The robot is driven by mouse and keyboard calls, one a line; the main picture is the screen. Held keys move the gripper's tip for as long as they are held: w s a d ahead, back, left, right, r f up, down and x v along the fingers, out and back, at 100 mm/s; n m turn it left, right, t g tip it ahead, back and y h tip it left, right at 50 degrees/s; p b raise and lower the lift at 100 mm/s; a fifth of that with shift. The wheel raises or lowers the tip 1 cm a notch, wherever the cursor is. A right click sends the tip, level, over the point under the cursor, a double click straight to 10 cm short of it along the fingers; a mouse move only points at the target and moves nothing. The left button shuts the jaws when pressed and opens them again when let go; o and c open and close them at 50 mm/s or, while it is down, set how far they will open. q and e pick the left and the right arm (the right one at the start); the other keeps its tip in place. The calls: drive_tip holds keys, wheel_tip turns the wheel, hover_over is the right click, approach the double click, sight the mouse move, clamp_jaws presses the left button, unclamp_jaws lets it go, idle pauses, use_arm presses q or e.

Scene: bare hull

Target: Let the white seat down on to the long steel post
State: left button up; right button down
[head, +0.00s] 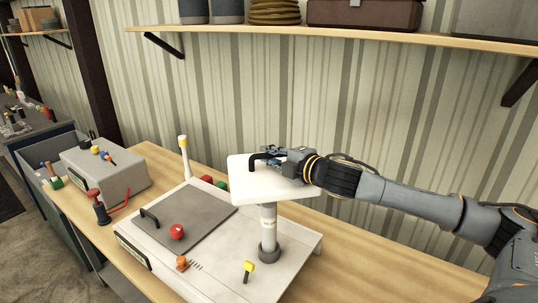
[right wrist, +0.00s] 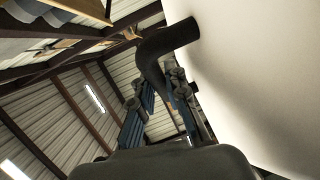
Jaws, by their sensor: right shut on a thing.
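The white seat (head: 245,185) is a flat, roughly level white slab with a black bent handle (head: 254,161) on top. My right gripper (head: 268,156) is shut on that handle. The right wrist view shows the handle (right wrist: 165,42) running between my blue-sided fingers (right wrist: 160,108), with the white seat (right wrist: 265,70) filling the right. The steel post (head: 268,225) stands upright on a dark round foot on the pale bench unit, directly below the seat in the head view. The seat hides the post's top, so I cannot tell whether they touch. My left gripper is out of view.
The pale unit (head: 220,262) carries a grey plate (head: 190,222) with a red knob (head: 177,231), and a yellow-topped lever (head: 248,267). A white lever (head: 184,155) stands behind. A grey box (head: 110,172) is at left. A loaded wooden shelf (head: 340,33) hangs above.

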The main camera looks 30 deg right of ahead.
sight(268, 170)
drive_tip(key=shift+w+r, duration=0.1)
drive_tip(key=shift+w, duration=0.35)
drive_tip(key=shift+w+f+b, duration=0.3)
drive_tip(key=shift+f, duration=0.35)
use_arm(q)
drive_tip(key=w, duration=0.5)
use_arm(e)
drive_tip(key=shift+s+f, duration=0.15)
drive_tip(key=shift+s+f+b, duration=0.1)
drive_tip(key=shift+f+b, duration=0.05)
drive_tip(key=shift+b, duration=0.15)
drive_tip(key=shift+f+b, duration=0.4)
drive_tip(key=shift+f, duration=0.2)
drive_tip(key=shift+f+b, duration=0.3)
drive_tip(key=shift+f, duration=0.05)
drive_tip(key=shift+f+b, duration=0.6)
drive_tip(key=shift+f, duration=0.15)
drive_tip(key=shift+f+b, duration=0.45)
drive_tip(key=shift+f, duration=0.1)
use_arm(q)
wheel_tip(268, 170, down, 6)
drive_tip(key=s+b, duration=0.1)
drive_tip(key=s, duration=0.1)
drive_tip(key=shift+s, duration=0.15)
use_arm(e)
drive_tip(key=shift+f, duration=0.85)
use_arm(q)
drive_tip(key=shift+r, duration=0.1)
